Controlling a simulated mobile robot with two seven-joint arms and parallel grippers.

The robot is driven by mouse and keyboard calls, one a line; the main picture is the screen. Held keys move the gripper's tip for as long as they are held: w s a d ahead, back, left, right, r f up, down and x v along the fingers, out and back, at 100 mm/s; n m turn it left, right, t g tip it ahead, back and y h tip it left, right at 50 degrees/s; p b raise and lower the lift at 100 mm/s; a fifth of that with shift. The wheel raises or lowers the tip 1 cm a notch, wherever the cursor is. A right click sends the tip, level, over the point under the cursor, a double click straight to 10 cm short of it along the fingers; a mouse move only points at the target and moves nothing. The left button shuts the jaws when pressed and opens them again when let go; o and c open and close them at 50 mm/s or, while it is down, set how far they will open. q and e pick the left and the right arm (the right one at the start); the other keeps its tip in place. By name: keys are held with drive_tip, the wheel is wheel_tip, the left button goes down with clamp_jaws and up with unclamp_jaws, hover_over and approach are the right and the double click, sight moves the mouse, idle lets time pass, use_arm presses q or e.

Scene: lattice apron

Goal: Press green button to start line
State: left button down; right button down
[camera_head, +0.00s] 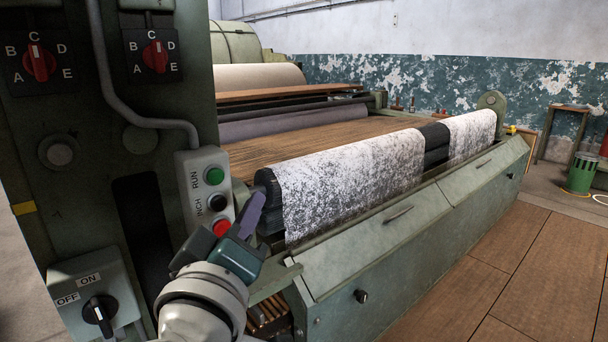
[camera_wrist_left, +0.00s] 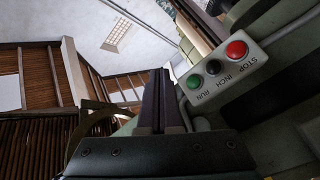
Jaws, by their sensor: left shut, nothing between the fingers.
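The green button (camera_head: 214,176) is the top one on a grey push-button box (camera_head: 187,185), beside the label RUN. A black button (camera_head: 218,202) sits below it by the label INCH, and a red button (camera_head: 222,228) is at the bottom. My left gripper (camera_head: 256,197) is shut and empty, its tip to the right of the box and lower than the green button, apart from it in the picture. In the left wrist view the shut fingers (camera_wrist_left: 158,90) point up, with the green button (camera_wrist_left: 193,82) just to their right. My right gripper is out of view.
Two red rotary selectors (camera_head: 38,63) (camera_head: 155,56) are on the panel above. An ON/OFF switch (camera_head: 100,310) is at the lower left. A roller with speckled cloth (camera_head: 345,178) lies right of my gripper. Wooden floor (camera_head: 545,270) is clear at the right.

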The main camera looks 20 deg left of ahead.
sight(215, 176)
use_arm(q)
drive_tip(key=shift+w+a+b, duration=0.3)
drive_tip(key=shift+w+a, duration=0.45)
drive_tip(key=shift+a, duration=0.45)
drive_tip(key=shift+w+a+b, duration=0.35)
drive_tip(key=shift+w+a, duration=0.35)
drive_tip(key=shift+a, duration=0.55)
drive_tip(key=shift+w+a+b, duration=0.3)
drive_tip(key=shift+w+a, duration=0.45)
drive_tip(key=shift+a, duration=0.45)
drive_tip(key=shift+a, duration=0.15)
drive_tip(key=shift+w+a, duration=0.2)
